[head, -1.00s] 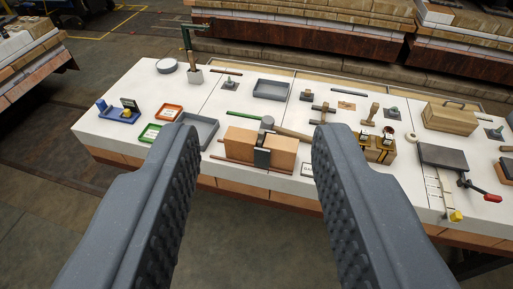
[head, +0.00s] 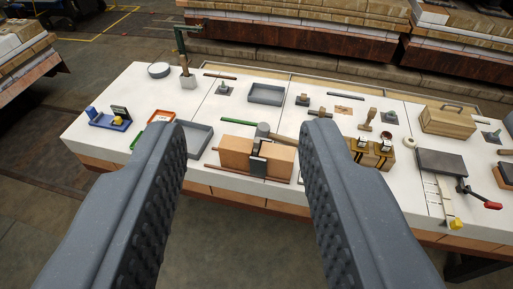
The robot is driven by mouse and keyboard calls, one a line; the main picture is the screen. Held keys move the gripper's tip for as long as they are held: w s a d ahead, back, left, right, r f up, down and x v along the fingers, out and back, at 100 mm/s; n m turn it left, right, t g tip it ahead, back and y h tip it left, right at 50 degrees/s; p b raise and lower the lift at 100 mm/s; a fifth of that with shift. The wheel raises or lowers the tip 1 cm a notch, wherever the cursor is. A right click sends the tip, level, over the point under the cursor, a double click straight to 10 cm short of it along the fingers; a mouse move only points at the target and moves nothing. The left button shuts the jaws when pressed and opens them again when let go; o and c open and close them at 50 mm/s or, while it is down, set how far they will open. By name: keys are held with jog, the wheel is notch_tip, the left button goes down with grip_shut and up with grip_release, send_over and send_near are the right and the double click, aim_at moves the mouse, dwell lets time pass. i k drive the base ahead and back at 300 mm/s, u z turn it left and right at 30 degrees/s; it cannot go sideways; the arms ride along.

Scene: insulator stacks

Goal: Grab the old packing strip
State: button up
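My gripper (head: 246,128) is open and empty, its two dark ribbed fingers reaching toward a white-topped table (head: 120,92). Several thin strips lie on the table, and I cannot tell for sure which is the old packing strip. A reddish-brown strip (head: 222,170) lies along the front of an orange-brown block (head: 236,154). A green strip (head: 237,121) lies behind that block. A dark brown strip (head: 220,75) lies near the back edge. The block shows between my fingers in the picture, with the gripper apart from it. My fingers hide parts of the table front.
A hammer (head: 263,131) lies by the block. A grey tray (head: 199,139), an orange tray (head: 160,117) and a blue holder (head: 110,121) are at the left. A wooden toolbox (head: 448,121) and a red-handled clamp (head: 492,205) are at the right. Stacks stand behind.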

aim_at(258, 140)
jog(key=z, duration=0.2)
jog(key=i, duration=1.15)
jog(key=z, duration=0.75)
